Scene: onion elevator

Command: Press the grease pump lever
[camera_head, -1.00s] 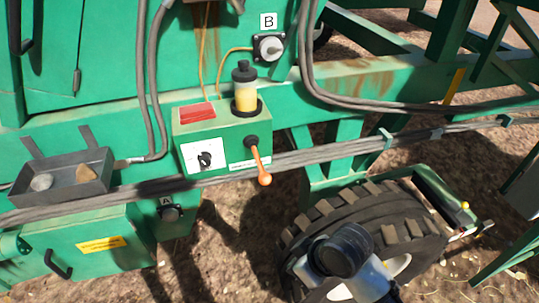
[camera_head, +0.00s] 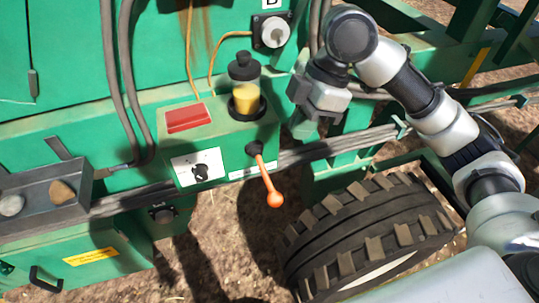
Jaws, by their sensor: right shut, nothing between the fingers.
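The grease pump lever (camera_head: 267,182) is an orange handle with a round knob. It hangs down from a black pivot on the front of the green pump box (camera_head: 212,150). A clear reservoir (camera_head: 246,98) with yellow grease and a black cap stands on the box. My right gripper (camera_head: 308,128) is shut and empty, to the right of the box and above the lever knob, apart from the lever. Its fingertips are small and partly hidden by the gripper body. My left gripper is not in view.
A red block (camera_head: 188,117) and a black knob (camera_head: 200,172) are on the box. Grey hoses (camera_head: 340,146) run along the frame just below my right gripper. A large tyre (camera_head: 360,235) lies below right. A dark tray (camera_head: 42,195) with stones sits at left.

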